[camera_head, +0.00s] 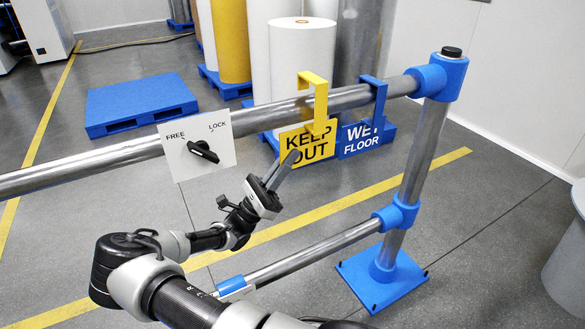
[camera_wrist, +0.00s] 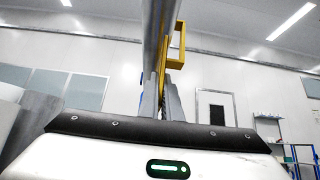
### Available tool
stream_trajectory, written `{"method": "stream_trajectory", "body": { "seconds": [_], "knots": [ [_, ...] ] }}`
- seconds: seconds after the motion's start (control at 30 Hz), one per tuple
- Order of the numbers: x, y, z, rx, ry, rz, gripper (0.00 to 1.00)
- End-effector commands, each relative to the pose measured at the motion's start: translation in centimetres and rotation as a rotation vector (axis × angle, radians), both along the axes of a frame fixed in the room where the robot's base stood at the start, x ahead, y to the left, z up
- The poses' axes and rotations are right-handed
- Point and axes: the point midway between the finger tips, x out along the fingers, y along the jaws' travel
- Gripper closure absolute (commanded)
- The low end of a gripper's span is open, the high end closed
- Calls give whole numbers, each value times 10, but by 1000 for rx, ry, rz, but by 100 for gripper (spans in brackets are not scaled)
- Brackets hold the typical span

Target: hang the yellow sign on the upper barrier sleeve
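The yellow sign (camera_head: 307,143) reads KEEP OUT and is upright at the upper grey rail (camera_head: 265,117). Its yellow hook (camera_head: 320,98) reaches above the rail; the hook's top sits clear of the rail's upper surface. My gripper (camera_head: 289,163) comes from the lower left, with its fingers at the sign's left edge. In the wrist view, the fingers (camera_wrist: 161,100) lie on both sides of the sign's thin yellow edge, and the hook (camera_wrist: 181,45) shows beside the rail. The gripper looks shut on the sign. I cannot make out a separate sleeve on the upper rail.
A blue WET FLOOR sign (camera_head: 362,138) hangs just right of the yellow one. A white FREE/LOCK plate (camera_head: 197,147) with a black knob is on the rail to the left. A blue sleeve (camera_head: 231,285) is on the lower rail. A post (camera_head: 424,150) stands right.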

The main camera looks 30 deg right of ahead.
Motion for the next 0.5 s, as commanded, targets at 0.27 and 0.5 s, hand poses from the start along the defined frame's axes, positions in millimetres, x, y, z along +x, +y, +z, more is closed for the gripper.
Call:
{"method": "stream_trajectory", "body": {
  "seconds": [0.27,0.5],
  "knots": [
    [22,-1,-2,0,-1,0,100],
    [21,-1,-23,0,1,-1,100]
  ]
}}
